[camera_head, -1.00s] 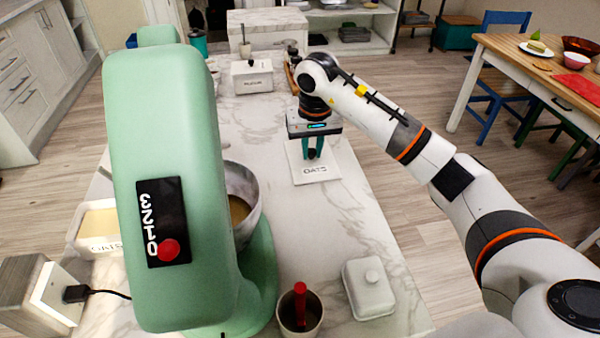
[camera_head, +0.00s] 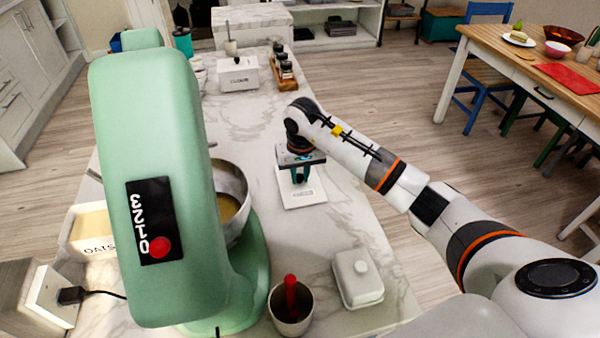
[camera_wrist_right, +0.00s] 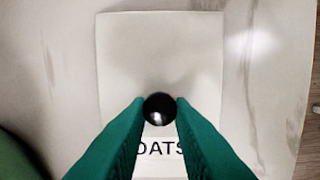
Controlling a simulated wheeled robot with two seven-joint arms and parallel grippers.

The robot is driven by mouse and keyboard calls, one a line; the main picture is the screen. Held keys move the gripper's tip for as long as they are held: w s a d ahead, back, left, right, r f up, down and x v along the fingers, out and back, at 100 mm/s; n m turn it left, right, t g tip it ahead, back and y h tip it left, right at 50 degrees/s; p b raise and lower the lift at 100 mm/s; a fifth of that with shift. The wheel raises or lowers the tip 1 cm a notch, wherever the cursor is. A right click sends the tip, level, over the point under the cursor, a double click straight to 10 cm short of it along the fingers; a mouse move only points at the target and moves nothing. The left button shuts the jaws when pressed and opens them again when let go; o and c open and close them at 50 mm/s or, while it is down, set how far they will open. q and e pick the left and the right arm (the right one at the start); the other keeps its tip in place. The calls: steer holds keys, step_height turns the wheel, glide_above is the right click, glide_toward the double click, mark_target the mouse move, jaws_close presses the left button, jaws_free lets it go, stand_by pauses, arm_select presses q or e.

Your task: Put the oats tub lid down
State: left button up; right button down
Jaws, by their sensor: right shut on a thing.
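The oats tub lid (camera_head: 303,198) is a flat white square with dark lettering, at the middle of the marble counter in the head view. My right gripper (camera_head: 300,178) is above it, fingers pointing down. In the right wrist view the lid (camera_wrist_right: 160,45) reads OATS, and the green fingers of the gripper (camera_wrist_right: 160,112) are closed on its round black knob (camera_wrist_right: 160,109). The lid lies on or very close to the counter; I cannot tell if it touches. The oats tub (camera_head: 92,232), open with pale contents, stands at the left, partly hidden by the mixer. My left gripper is not in view.
A green stand mixer (camera_head: 150,180) with a metal bowl (camera_head: 232,195) fills the left foreground. A cup with a red handle (camera_head: 290,308) and a white butter dish (camera_head: 358,277) stand in front. A lidded white tub (camera_head: 238,75) and a spice rack (camera_head: 284,72) stand farther back.

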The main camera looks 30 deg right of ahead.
mark_target(301, 188)
steer(key=shift+f, duration=0.15)
steer(key=c, duration=1.5)
jaws_free()
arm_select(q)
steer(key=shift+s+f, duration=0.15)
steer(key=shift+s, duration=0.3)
arm_select(e)
steer(key=shift+o, duration=1.1)
steer(key=shift+r, duration=0.3)
arm_select(q)
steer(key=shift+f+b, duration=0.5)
steer(key=shift+b, duration=0.05)
arm_select(e)
step_height(301, 188, up, 12)
steer(key=s, duration=0.1)
steer(key=shift+s+a+f, duration=0.15)
steer(key=shift+s+a, duration=0.05)
